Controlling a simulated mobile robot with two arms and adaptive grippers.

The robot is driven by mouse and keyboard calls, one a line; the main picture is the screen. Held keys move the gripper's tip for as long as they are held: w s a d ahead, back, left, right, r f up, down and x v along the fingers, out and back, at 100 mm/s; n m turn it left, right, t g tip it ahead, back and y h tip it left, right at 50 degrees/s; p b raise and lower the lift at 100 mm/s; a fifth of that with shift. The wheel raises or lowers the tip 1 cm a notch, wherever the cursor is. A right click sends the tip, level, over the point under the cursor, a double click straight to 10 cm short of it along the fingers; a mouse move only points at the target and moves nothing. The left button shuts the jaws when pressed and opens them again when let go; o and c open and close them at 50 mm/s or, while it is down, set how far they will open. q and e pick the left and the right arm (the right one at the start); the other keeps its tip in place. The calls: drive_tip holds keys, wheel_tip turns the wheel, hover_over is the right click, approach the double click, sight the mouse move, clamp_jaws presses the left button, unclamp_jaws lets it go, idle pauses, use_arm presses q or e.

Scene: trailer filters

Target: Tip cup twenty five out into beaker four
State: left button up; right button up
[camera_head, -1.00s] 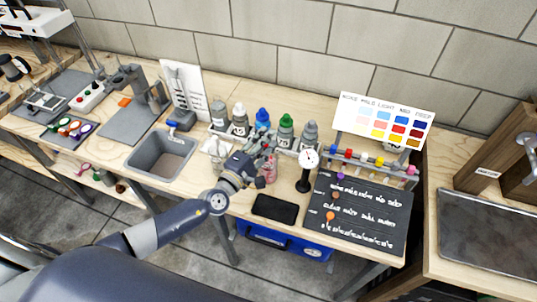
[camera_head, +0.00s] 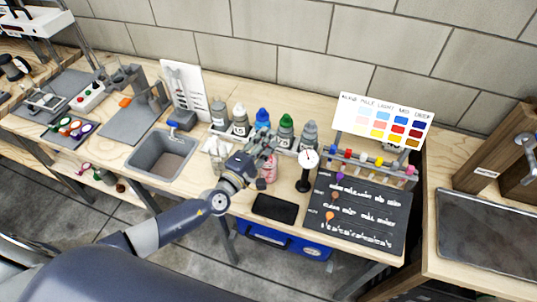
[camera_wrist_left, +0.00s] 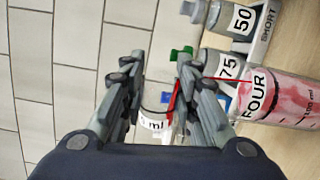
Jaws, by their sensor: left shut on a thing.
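My left gripper (camera_head: 262,143) is shut on a small clear cup (camera_wrist_left: 154,124) and holds it above the worktop. The cup's label shows "5 ml" in the wrist view, and a finger hides part of it. The cup looks tipped, with red along its side by the finger. A thin red streak runs from there toward beaker four (camera_wrist_left: 285,98). Beaker four is clear, marked "FOUR", upright, with pink-red contents. In the head view beaker four (camera_head: 270,172) stands just below the gripper. My right gripper is not in view.
Several bottles with coloured caps (camera_head: 286,132) stand in a row behind the gripper. A black pad (camera_head: 274,208) lies in front, and a grey sink (camera_head: 160,155) is at left.

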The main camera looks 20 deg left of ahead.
use_arm(q)
drive_tip(key=shift+d+r+m+p, duration=0.1)
drive_tip(key=shift+d+m+p, duration=0.05)
drive_tip(key=shift+m+p, duration=0.6)
drive_tip(key=shift+d+m+p, duration=0.15)
drive_tip(key=shift+m+p, duration=0.25)
drive_tip(key=shift+m, duration=0.55)
idle(2.1)
drive_tip(key=shift+s+d+m+p, duration=0.1)
drive_tip(key=shift+d+m+p, duration=0.1)
drive_tip(key=shift+m+p, duration=0.55)
drive_tip(key=shift+s+d+m+p, duration=0.15)
drive_tip(key=shift+m+p, duration=0.2)
drive_tip(key=shift+m, duration=0.8)
idle(2.3)
